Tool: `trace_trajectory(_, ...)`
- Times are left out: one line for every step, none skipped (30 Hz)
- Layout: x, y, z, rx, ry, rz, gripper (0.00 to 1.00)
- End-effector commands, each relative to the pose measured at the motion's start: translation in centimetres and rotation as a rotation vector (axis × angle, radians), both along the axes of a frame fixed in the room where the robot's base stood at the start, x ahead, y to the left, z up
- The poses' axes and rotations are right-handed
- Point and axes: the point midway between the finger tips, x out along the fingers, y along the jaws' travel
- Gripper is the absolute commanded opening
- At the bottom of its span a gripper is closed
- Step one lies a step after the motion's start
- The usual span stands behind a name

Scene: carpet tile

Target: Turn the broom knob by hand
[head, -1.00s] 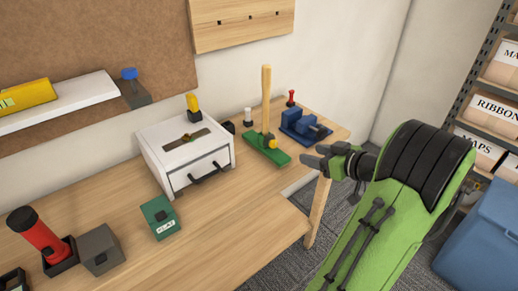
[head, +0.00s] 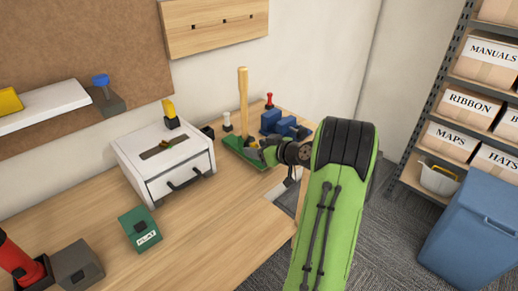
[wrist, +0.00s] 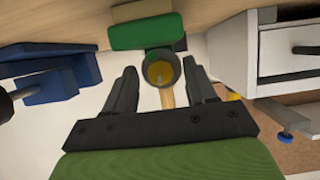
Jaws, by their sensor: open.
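The broom has a green head (head: 240,158) on the bench and an upright wooden handle (head: 243,90). Its round knob, dark-rimmed with a yellow face, shows in the wrist view (wrist: 160,70), and only a small yellow part of it shows in the head view (head: 253,143). The green block (wrist: 147,31) and pale handle (wrist: 167,98) also show in the wrist view. My gripper (head: 265,153) is at the broom's right side, close to the knob. In the wrist view its open fingers (wrist: 159,66) stand on either side of the knob; I see no clear contact.
A white drawer box (head: 165,160) stands left of the broom. A blue vise-like block (head: 285,124) sits just right of it, with a red-topped item (head: 269,101) behind. A small white-topped item (head: 227,121) stands behind the broom.

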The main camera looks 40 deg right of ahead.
Motion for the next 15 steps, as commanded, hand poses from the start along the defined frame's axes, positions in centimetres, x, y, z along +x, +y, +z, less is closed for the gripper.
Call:
trace_trajectory(-0.02, 0.00, 0.01, 0.000, 0.000, 0.000, 0.51)
trace_trajectory(-0.03, 0.00, 0.01, 0.000, 0.000, 0.000, 0.47)
trace_trajectory(-0.04, 0.00, 0.02, 0.000, 0.000, 0.000, 0.41)
trace_trajectory(-0.04, 0.00, 0.02, 0.000, 0.000, 0.000, 0.36)
trace_trajectory(-0.04, 0.00, 0.02, 0.000, 0.000, 0.000, 0.32)
trace_trajectory(-0.05, -0.01, 0.02, 0.000, 0.000, 0.000, 0.25)
trace_trajectory(-0.05, -0.01, 0.02, 0.000, 0.000, 0.000, 0.21)
trace_trajectory(-0.05, 0.00, 0.02, 0.000, 0.000, 0.000, 0.16)
trace_trajectory(-0.06, -0.01, 0.02, 0.000, 0.000, 0.000, 0.10)
trace_trajectory(-0.06, -0.01, 0.02, 0.000, 0.000, 0.000, 0.05)
trace_trajectory(-0.06, -0.01, 0.02, 0.000, 0.000, 0.000, 0.01)
trace_trajectory(-0.05, -0.02, 0.02, 0.002, 0.000, 0.000, 0.01)
trace_trajectory(-0.06, -0.05, 0.04, 0.011, 0.000, 0.000, 0.01)
trace_trajectory(-0.06, -0.09, 0.06, 0.029, 0.001, 0.000, 0.01)
trace_trajectory(-0.08, -0.18, 0.11, 0.065, 0.003, -0.001, 0.01)
